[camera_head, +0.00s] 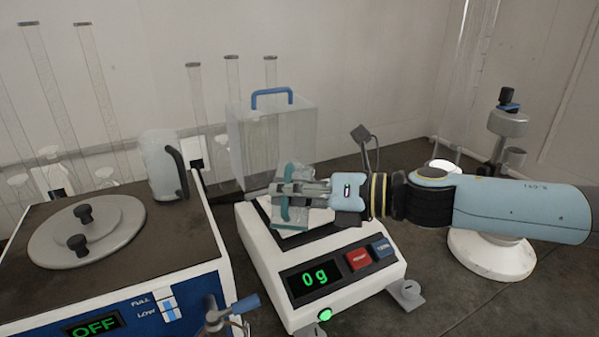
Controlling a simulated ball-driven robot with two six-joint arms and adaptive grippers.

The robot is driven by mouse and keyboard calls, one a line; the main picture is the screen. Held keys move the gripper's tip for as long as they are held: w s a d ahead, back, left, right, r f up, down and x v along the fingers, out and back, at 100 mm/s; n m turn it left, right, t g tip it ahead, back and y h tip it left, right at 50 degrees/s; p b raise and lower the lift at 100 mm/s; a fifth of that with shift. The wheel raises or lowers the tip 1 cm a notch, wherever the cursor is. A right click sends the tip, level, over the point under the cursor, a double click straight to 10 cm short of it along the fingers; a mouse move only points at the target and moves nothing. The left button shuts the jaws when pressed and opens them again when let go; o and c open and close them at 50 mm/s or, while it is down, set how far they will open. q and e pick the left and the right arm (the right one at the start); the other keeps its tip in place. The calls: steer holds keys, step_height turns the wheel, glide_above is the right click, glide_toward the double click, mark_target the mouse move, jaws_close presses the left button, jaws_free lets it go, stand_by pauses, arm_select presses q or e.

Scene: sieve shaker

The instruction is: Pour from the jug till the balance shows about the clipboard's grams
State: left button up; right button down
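A clear jug (160,166) with a dark handle stands upright on the brown top of a blue-and-white unit at the left, apart from my gripper. The white balance (262,262) stands in the middle; its green display (315,278) reads 0 g. My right gripper (285,193) reaches in from the right, low over the balance pan. A translucent teal dish-like thing (292,222) shows around and under its fingers. I cannot tell whether the fingers hold it or only cover it. The clipboard and my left gripper are not in view.
The blue-and-white unit (195,262) carries a round lid (62,240) with black knobs and reads OFF. A clear box (262,140) with a blue handle stands behind the balance. Tall glass tubes line the wall. A white-based stand (490,255) is at the right. Front right is clear.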

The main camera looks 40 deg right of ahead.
steer(key=shift+w+d+r+m+p, duration=0.2)
steer(key=shift+d+r+m+p, duration=0.05)
steer(key=shift+r+m+p, duration=0.3)
steer(key=shift+w+d+r+m+p, duration=0.2)
steer(key=shift+r+m+p, duration=0.25)
steer(key=shift+r, duration=0.15)
stand_by(2.3)
steer(key=f, duration=0.1)
steer(key=f+n+b, duration=0.1)
steer(key=f+b, duration=0.1)
steer(key=shift+s+a, duration=0.35)
steer(key=shift+a, duration=0.05)
steer(key=shift+s+a+f+n+b, duration=0.1)
steer(key=shift+a+f+n+b, duration=0.1)
steer(key=shift+n+b, duration=0.35)
steer(key=shift+r, duration=0.3)
steer(key=shift+a+f+n, duration=0.1)
steer(key=shift+f+n, duration=0.15)
steer(key=shift+f, duration=0.05)
steer(key=s+a+f+n+t+b, duration=0.2)
steer(key=s+a+f+n+b, duration=0.1)
steer(key=n, duration=0.3)
steer(key=shift+s+a+f+n+b, duration=0.35)
steer(key=shift+a+f+b, duration=0.3)
steer(key=shift+f, duration=0.25)
